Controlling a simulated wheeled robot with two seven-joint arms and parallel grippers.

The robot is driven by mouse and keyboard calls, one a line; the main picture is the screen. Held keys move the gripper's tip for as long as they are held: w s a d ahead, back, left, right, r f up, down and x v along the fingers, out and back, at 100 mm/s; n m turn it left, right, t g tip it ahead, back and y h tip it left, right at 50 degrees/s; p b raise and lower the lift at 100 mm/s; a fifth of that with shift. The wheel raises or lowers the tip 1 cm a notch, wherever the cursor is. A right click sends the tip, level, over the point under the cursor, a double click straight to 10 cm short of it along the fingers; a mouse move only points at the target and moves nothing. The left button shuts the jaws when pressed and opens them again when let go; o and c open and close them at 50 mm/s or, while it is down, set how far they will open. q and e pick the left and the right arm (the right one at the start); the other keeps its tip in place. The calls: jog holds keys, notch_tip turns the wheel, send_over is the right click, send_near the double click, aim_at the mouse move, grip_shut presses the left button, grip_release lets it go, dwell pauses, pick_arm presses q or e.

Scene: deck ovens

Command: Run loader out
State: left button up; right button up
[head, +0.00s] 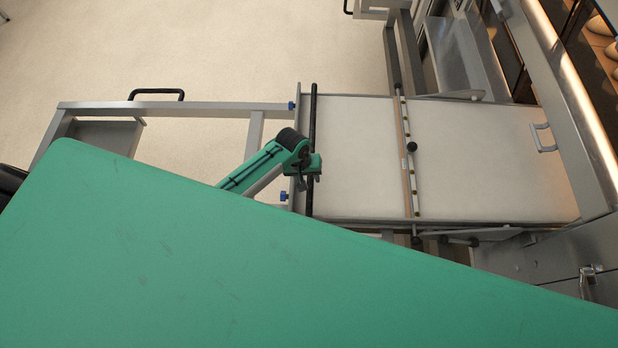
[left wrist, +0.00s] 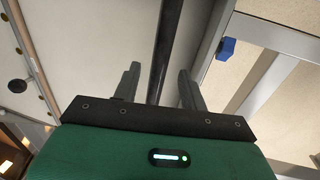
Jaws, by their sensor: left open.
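The loader (head: 350,108) is a flat pale bed in a metal frame, in the middle right of the head view. Its far end reaches to the oven front on the right. A black bar (head: 312,110) runs across its near end. My left gripper (head: 312,165) is at this bar. In the left wrist view, the two fingers of the left gripper (left wrist: 157,85) stand apart, with the black bar (left wrist: 168,50) between them. The fingers do not press on the bar. My right gripper is not in view.
A deck oven (head: 560,80) with lit chambers and bread inside stands at the right. A metal frame with a black handle (head: 156,93) extends left of the loader. A crossbar with a black knob (head: 412,147) spans the loader bed. The floor (head: 220,50) at upper left is clear.

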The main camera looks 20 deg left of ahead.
pick_arm(q)
jog(key=shift+d+f, duration=0.1)
jog(key=shift+f, duration=0.45)
jog(key=shift+w+d+f, duration=0.1)
jog(key=shift+f, duration=0.7)
jog(key=shift+d, duration=0.1)
grip_shut()
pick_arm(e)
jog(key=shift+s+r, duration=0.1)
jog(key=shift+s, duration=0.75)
